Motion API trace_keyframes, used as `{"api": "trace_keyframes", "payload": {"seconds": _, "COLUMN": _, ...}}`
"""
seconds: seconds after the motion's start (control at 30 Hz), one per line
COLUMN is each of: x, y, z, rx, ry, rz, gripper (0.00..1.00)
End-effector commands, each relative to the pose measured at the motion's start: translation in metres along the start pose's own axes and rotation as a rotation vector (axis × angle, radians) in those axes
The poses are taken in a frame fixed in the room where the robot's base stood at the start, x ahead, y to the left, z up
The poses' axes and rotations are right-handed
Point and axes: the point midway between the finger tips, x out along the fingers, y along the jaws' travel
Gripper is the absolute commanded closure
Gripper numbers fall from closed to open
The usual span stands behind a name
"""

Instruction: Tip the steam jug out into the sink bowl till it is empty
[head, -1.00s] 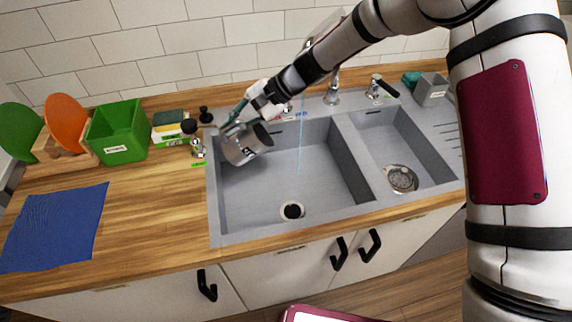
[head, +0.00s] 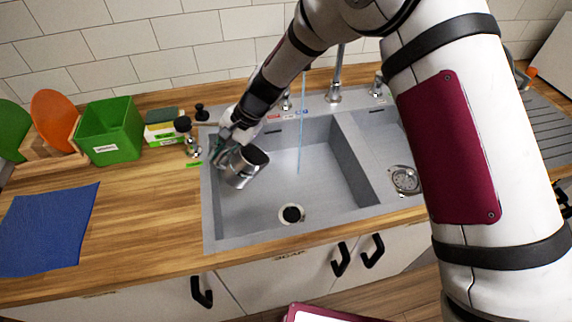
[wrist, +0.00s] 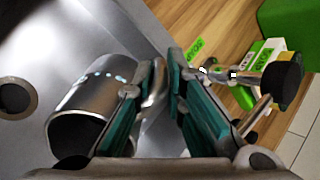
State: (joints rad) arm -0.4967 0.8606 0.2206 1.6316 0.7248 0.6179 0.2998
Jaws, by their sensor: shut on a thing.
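The steam jug (head: 243,170) is a metal cylinder with a dark open mouth. It is tilted over the left part of the sink bowl (head: 330,188). My gripper (head: 226,146) is shut on the jug's handle, which shows between the teal fingers (wrist: 160,105) in the wrist view. The jug also shows there (wrist: 92,95), its dark mouth at the lower left. What is inside the jug cannot be told. The bowl has a round drain (head: 291,214), and a thin bluish stream of water falls into the bowl from above.
A smaller basin with a strainer (head: 404,180) lies right of the bowl. A tap (head: 335,85) stands behind. A green box (head: 110,130), a sponge stack (head: 164,128) and a black-topped fitting (head: 186,130) stand left of the sink. A blue cloth (head: 45,230) lies on the counter.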

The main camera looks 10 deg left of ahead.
Motion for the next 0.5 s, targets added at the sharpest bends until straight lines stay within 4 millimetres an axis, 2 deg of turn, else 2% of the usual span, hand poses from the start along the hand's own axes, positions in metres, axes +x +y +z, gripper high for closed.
{"api": "trace_keyframes", "payload": {"seconds": 0.23, "x": 0.02, "y": -0.006, "z": 0.003, "rx": -0.01, "ry": 0.058, "rz": 0.082, "gripper": 1.0}}
{"api": "trace_keyframes", "payload": {"seconds": 0.5, "x": 0.02, "y": -0.02, "z": 0.013, "rx": -0.013, "ry": 0.121, "rz": 0.173, "gripper": 1.0}}
